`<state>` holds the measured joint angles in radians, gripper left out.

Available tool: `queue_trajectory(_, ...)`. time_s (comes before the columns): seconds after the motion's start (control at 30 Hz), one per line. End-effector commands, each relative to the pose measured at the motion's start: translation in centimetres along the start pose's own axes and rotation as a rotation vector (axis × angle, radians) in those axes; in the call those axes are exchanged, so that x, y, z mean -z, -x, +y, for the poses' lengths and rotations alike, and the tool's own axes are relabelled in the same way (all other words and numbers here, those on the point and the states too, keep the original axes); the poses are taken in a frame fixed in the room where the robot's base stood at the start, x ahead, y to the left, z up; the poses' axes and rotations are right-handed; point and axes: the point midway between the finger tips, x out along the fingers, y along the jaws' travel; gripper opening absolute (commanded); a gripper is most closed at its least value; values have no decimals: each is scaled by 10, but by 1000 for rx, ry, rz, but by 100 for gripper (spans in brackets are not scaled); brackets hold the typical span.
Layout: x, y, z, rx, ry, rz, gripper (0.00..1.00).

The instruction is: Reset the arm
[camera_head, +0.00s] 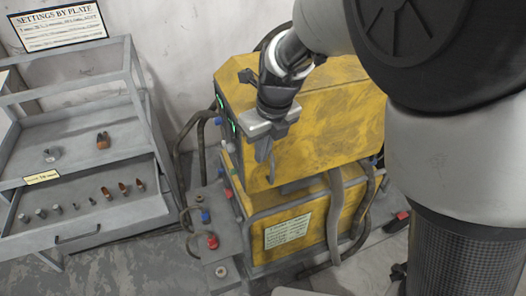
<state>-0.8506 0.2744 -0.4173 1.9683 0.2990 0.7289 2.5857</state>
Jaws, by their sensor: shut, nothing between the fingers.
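My gripper (266,152) hangs from my arm in front of the yellow machine (320,115), near its left front edge. Its fingers are together with nothing between them. My arm comes in from the upper right and bends down at the wrist. I cannot tell whether the fingertips touch the machine or are in front of it.
A grey rack (75,92) stands at left with its drawer (88,232) pulled out, holding several small bits. A sign (60,25) hangs above it. A grey base with a red knob (212,242) lies below the machine. Thick hoses (336,215) run down the machine's front.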

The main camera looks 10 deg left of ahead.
Motion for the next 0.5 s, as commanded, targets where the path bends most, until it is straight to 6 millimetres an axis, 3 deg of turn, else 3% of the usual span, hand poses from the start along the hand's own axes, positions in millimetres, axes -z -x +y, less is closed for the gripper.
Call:
queue_trajectory(0.3,5,18,-4,-2,46,-8,0)
queue_trajectory(0.37,12,28,-10,-4,116,-20,0)
queue_trajectory(0.5,43,68,-28,11,431,-66,0)
